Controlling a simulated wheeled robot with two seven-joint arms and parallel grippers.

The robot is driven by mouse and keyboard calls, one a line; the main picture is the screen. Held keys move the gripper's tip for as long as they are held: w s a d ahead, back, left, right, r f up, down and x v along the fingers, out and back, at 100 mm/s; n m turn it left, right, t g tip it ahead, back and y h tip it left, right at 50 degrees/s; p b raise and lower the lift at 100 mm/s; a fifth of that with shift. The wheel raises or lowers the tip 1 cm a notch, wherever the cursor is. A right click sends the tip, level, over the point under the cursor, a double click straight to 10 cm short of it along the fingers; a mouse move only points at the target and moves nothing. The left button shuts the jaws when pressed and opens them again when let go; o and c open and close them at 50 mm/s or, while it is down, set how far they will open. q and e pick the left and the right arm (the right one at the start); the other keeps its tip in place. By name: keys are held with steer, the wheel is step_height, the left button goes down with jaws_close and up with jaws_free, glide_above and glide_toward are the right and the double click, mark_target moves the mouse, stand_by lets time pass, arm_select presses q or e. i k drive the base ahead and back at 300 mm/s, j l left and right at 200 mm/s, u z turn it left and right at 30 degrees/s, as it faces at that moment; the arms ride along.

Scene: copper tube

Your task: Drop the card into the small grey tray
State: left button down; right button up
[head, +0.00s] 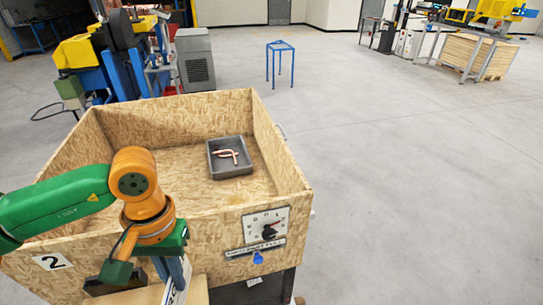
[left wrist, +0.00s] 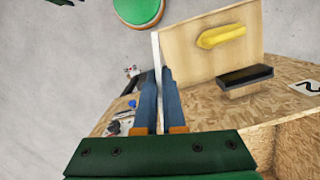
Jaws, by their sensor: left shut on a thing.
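The small grey tray (head: 216,173) sits on the floor of a chipboard crate, toward its right side, with several copper tube pieces (head: 228,155) in it. My left gripper (head: 176,273) is outside the crate, in front of its near wall and pointing down. In the left wrist view the left gripper's blue fingers (left wrist: 158,105) are shut on a thin white card (left wrist: 157,55), seen edge-on. The card also shows partly in the head view (head: 174,293), cut off by the lower edge. The tray is well apart from the gripper. My right gripper is not in view.
The chipboard crate (head: 215,222) has raised walls between my left gripper and the tray. A dial plate (head: 266,225) is on its near wall. A pale wooden board with a yellow handle (left wrist: 222,36) and a black holder (left wrist: 245,77) are close by the gripper.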

mark_target(226, 162)
steer(key=i+l+z, duration=0.1)
steer(key=l+z, duration=0.15)
steer(key=z, duration=0.25)
steer(key=i+l+z, duration=0.1)
steer(key=l+z, duration=0.15)
steer(key=z, duration=0.2)
steer(key=i+l+z, duration=0.15)
steer(key=z, duration=0.35)
steer(key=i+l+z, duration=0.2)
steer(key=z, duration=0.25)
steer(key=i+l+u, duration=0.1)
steer(key=i, duration=0.25)
steer(key=i+l+u, duration=0.1)
steer(key=i, duration=0.3)
steer(key=i+l+u, duration=0.1)
steer(key=i+l, duration=0.2)
steer(key=i+j+u, duration=0.2)
steer(key=u, duration=0.25)
steer(key=i+u, duration=1.05)
steer(key=u, duration=0.25)
steer(key=i+j+u, duration=0.1)
steer(key=i+u, duration=0.9)
steer(key=u, duration=0.15)
steer(key=i+l+u, duration=0.15)
steer(key=i+u, duration=0.35)
steer(key=i+j, duration=0.05)
steer(key=i, duration=0.05)
